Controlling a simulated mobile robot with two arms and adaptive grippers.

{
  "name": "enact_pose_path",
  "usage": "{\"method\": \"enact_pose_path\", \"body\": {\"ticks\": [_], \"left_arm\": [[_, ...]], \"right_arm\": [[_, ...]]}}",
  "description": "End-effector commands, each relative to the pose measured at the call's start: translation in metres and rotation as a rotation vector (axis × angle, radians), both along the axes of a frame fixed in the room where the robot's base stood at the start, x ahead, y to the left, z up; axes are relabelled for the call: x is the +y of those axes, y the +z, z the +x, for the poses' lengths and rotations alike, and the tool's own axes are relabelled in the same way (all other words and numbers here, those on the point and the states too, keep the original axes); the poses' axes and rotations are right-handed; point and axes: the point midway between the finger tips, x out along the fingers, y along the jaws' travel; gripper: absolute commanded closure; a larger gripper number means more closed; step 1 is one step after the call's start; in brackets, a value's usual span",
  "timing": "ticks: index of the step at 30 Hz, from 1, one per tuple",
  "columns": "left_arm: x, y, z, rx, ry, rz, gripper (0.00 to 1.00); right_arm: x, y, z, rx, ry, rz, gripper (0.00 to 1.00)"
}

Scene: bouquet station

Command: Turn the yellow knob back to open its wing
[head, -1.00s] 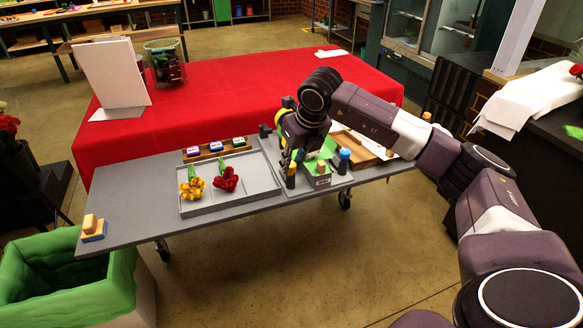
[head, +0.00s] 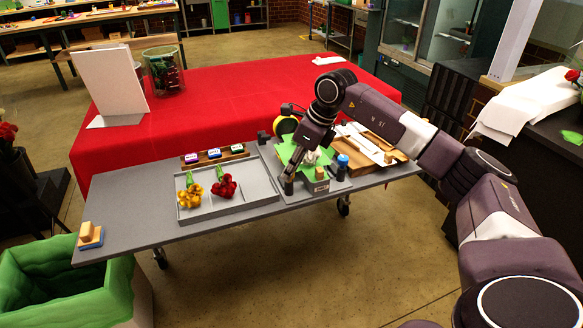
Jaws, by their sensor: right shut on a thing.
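The wrapping fixture (head: 318,184) stands on the right part of the grey table, with green sheet (head: 287,152) spread around its middle. My right gripper (head: 289,176) reaches down at the fixture's left dark post (head: 288,187). It is shut there, at the place of the yellow knob, whose cap is hidden by the fingers. The blue-capped knob (head: 342,161) stands upright at the fixture's right side, apart from the gripper. Green sheet shows on both sides of my wrist; the exact angle of the wing is hard to tell. My left gripper is out of view.
A grey tray (head: 250,207) with a yellow flower (head: 190,195) and a red flower (head: 224,187) lies left of the fixture. A wooden tray (head: 398,156) with white pieces lies to the right. A yellow roll (head: 285,125) stands behind.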

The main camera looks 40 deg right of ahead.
Motion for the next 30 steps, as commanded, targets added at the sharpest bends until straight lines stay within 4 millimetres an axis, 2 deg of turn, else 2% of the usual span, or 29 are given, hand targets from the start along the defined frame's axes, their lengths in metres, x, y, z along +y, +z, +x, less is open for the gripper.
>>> {"method": "enact_pose_path", "body": {"ticks": [12,13,17,26,30], "left_arm": [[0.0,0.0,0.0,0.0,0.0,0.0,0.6],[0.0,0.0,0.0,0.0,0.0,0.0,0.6],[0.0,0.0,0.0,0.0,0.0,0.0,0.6],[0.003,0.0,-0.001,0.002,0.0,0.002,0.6],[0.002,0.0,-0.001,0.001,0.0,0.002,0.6]], "right_arm": [[-0.001,0.001,0.0,-0.001,0.006,-0.002,1.0],[0.0,0.001,0.0,-0.002,0.006,-0.002,0.74],[0.0,0.0,0.0,-0.001,0.006,-0.001,0.6],[-0.001,0.002,0.0,-0.001,0.006,-0.001,0.6],[-0.004,0.014,-0.004,-0.003,0.005,-0.002,0.6]]}}
